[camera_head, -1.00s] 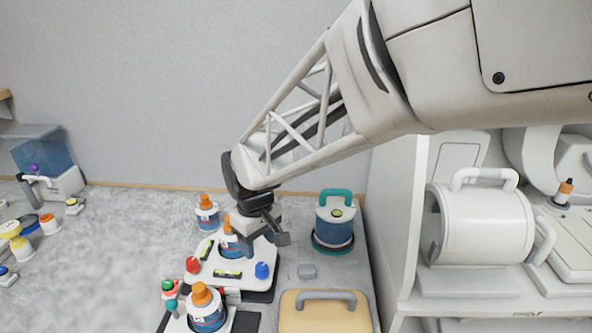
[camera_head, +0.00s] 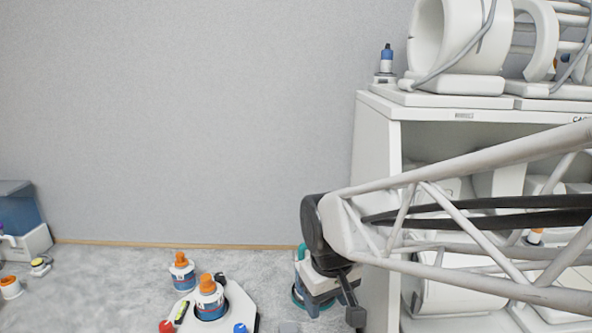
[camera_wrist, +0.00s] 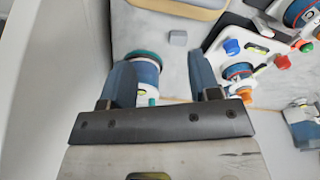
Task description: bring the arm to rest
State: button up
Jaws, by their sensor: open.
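My gripper (camera_head: 328,290) hangs at the end of my lattice arm in the lower right of the head view, beside the white cabinet. In the wrist view my gripper (camera_wrist: 162,78) has its two blue-grey fingers spread, with nothing held between them. A blue and white container with a teal rim (camera_wrist: 147,70) shows beyond and between the fingers. In the head view this container (camera_head: 297,292) is mostly hidden behind the gripper. I cannot tell the height gap.
The white cabinet (camera_head: 376,150) with magnet-like cylinders stands right, close to the arm. A white holder (camera_head: 240,306) carries an orange-capped bottle (camera_head: 209,298); another such bottle (camera_head: 181,272) stands behind. A small grey block (camera_wrist: 178,38) lies nearby. The wall area left is clear.

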jog(key=s+d+r+m+t, duration=0.1)
jog(key=s+d+m, duration=0.4)
jog(key=s+d, duration=0.7)
jog(key=shift+d, duration=0.4)
